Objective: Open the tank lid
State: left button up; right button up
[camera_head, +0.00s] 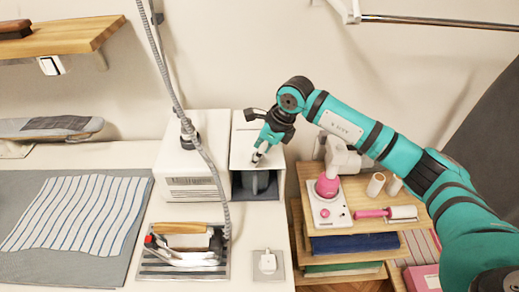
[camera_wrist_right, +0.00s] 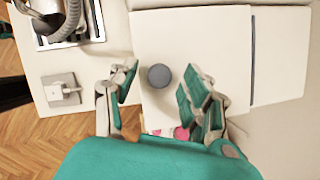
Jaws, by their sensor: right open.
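The tank is a white box (camera_head: 241,147) with a grey recess low on its front in the head view, right of a larger white unit. Its lid appears as a white panel (camera_wrist_right: 205,35) with a round grey knob (camera_wrist_right: 159,76) in the right wrist view. My right gripper (camera_head: 258,157) is over the tank, and my arm hides part of the top. In the wrist view, the right gripper (camera_wrist_right: 160,95) is open, with its fingers on either side of the knob and visible gaps between. The lid looks closed. My left gripper is not in view.
The larger white unit (camera_head: 195,155) with a grey hose stands left of the tank. An iron (camera_head: 187,246) rests on a stand in front, beside a square switch plate (camera_head: 268,264). A wooden shelf unit (camera_head: 300,215) with pink-handled items stands to the right.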

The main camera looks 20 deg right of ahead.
grip_shut()
dwell(0.5)
